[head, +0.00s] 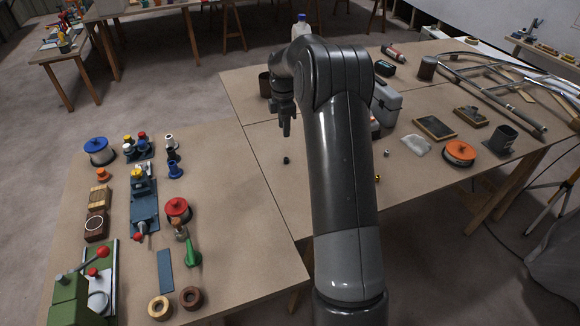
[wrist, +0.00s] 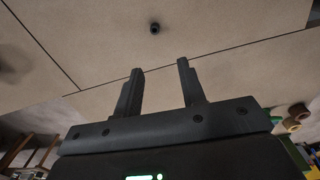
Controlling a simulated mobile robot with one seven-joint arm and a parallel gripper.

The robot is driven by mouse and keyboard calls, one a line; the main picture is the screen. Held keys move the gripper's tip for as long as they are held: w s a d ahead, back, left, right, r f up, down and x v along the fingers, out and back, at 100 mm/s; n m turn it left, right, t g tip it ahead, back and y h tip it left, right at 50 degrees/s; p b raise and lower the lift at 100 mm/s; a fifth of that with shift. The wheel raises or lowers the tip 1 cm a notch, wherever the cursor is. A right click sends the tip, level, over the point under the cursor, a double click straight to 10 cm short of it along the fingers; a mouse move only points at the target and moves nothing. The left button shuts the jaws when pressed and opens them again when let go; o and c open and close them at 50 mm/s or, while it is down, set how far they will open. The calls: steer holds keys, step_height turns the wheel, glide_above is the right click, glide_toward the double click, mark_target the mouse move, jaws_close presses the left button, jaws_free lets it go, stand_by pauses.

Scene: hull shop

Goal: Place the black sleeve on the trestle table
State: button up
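A small black piece, probably the black sleeve (head: 286,160), stands alone on the brown trestle table top (head: 262,143). In the wrist view it is a small dark round shape (wrist: 155,28) beyond the fingertips; whether it has a bore is too small to tell. My gripper (head: 286,131) hangs above the table, behind the sleeve as the head view shows it and apart from it. In the wrist view my gripper (wrist: 160,66) has its two fingers spread with nothing between them.
The left table part holds a blue-lidded tin (head: 98,150), a green press (head: 72,298) and several small fittings. To the right are an orange-topped reel (head: 459,153), a grey case (head: 385,102) and a dark tray (head: 434,128). The top around the black piece is mostly bare.

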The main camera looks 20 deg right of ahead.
steer(key=s+a+r+m+t, duration=0.1)
steer(key=s+a+r+m, duration=0.35)
steer(key=s+r, duration=0.45)
steer(key=s+a+r+m+t, duration=0.2)
steer(key=s+a+r+m, duration=0.25)
steer(key=s+r, duration=0.45)
steer(key=s+a+f+m+t, duration=0.1)
steer(key=s+m, duration=0.3)
steer(key=s, duration=0.7)
steer(key=s+a+f+m+t, duration=0.1)
steer(key=s+a+m, duration=0.2)
steer(key=s, duration=0.9)
steer(key=shift+s+a+m, duration=0.2)
steer(key=shift+a+m, duration=0.05)
steer(key=shift+m, duration=0.35)
